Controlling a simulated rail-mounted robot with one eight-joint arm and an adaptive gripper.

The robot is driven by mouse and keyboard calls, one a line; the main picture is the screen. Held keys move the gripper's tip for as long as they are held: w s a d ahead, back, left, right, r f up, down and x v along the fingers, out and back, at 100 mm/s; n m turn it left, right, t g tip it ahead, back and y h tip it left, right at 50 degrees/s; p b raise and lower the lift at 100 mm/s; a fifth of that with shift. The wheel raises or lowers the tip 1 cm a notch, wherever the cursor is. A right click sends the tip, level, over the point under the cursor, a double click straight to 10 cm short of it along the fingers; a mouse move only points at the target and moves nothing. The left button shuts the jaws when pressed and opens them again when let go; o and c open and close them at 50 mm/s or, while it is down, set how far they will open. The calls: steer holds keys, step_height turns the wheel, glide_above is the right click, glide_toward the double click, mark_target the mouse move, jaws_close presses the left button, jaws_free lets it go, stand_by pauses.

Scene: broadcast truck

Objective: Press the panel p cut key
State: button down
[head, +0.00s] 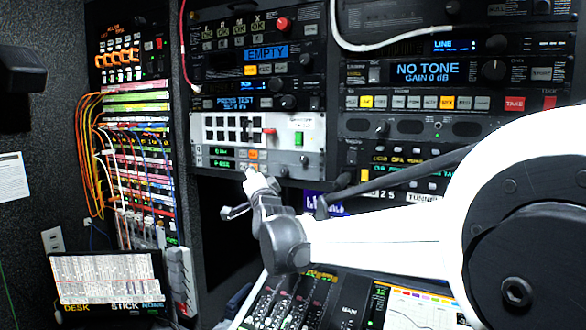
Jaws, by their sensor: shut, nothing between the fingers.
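A white-faced switch panel (312,127) sits in the middle rack, with two rows of dark keys (233,129), a red lever and a green key on its right. Below the rows are small green displays (221,152) and a few orange and pale keys (253,154). The lettering is too small to tell which key is the panel p cut key. My gripper (251,176) is shut and empty, just in front of the panel's lower edge. I cannot tell whether it touches a key. It hides part of that edge.
Rack units with lit displays reading EMPTY (266,53) and NO TONE (428,70) surround the panel. A patch bay (135,150) with orange and white cables hangs at left. A mixer desk (290,302) lies below my arm. My white arm covers the lower right.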

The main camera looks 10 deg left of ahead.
mark_target(257, 166)
steer(key=shift+w+d, duration=0.15)
steer(key=shift+w, duration=0.4)
steer(key=shift+w+d, duration=0.15)
steer(key=shift+w, duration=0.35)
steer(key=shift+w, duration=0.1)
stand_by(0.7)
steer(key=shift+w+d, duration=0.1)
steer(key=shift+w, duration=0.2)
steer(key=shift+w+d+b, duration=0.1)
steer(key=shift+w+b, duration=0.2)
stand_by(0.6)
steer(key=shift+s, duration=0.15)
steer(key=shift+s+a, duration=0.2)
steer(key=shift+s, duration=0.4)
steer(key=s, duration=0.2)
steer(key=s+a+b, duration=0.1)
steer(key=s, duration=0.1)
steer(key=shift+s+a, duration=0.15)
steer(key=shift+s, duration=0.25)
stand_by(0.3)
